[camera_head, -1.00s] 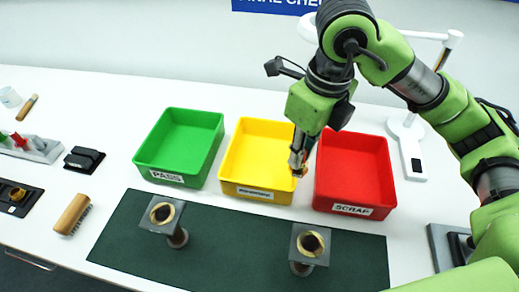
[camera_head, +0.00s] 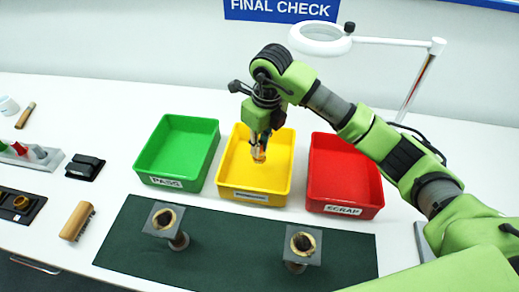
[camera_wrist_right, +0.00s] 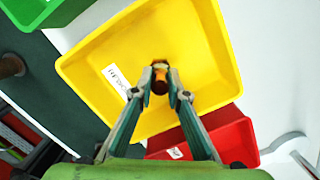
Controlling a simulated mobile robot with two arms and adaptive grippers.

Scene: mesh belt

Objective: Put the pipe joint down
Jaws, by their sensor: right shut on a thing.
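The pipe joint (camera_wrist_right: 159,80), small and copper-coloured, is held between the fingertips of my right gripper (camera_head: 259,150). It also shows in the head view (camera_head: 259,154). My right gripper points down over the yellow bin (camera_head: 228,189), and its fingers (camera_wrist_right: 160,90) are shut on the joint. The bin's floor shows below, otherwise empty. From these views I cannot tell whether the joint touches the floor. My left gripper is not in view.
The green PASS bin (camera_head: 153,180) stands to the left and the red SCRAP bin (camera_head: 344,210) to the right, both empty. Two stands with brass rings (camera_head: 164,218) (camera_head: 303,243) are on the dark green mat (camera_head: 230,245). A brush (camera_head: 77,221) lies left.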

